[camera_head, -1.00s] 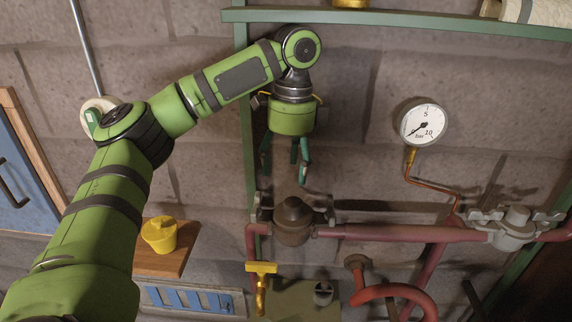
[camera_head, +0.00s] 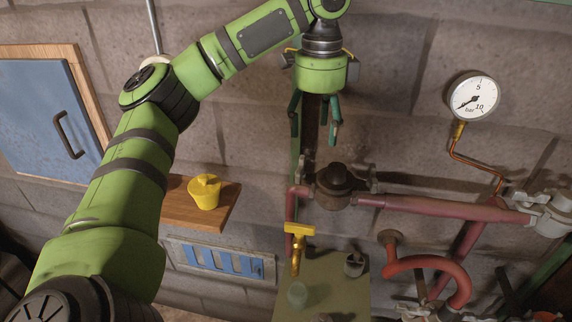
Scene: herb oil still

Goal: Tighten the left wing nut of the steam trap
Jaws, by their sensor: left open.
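A dark brown domed fitting (camera_head: 335,182) sits in the red pipe below my left gripper, with wing nuts at its sides. Its left wing nut (camera_head: 304,173) is small and partly lost against the dark post; the right wing nut (camera_head: 363,174) shows better. A grey fitting (camera_head: 545,212) with wing nuts sits farther right on the same pipe. No label shows which one is the steam trap. My left gripper (camera_head: 315,133) points down, open and empty, with its fingertips above the brown fitting and apart from it. My right gripper is out of view.
A pressure gauge (camera_head: 474,96) on a copper tube is at the right. Below are a yellow-handled tap (camera_head: 298,240), a curved red pipe (camera_head: 425,268) and a green panel (camera_head: 340,292). A yellow pot (camera_head: 205,193) stands on a wooden shelf (camera_head: 228,212), left. A blue cabinet door (camera_head: 40,120) is far left.

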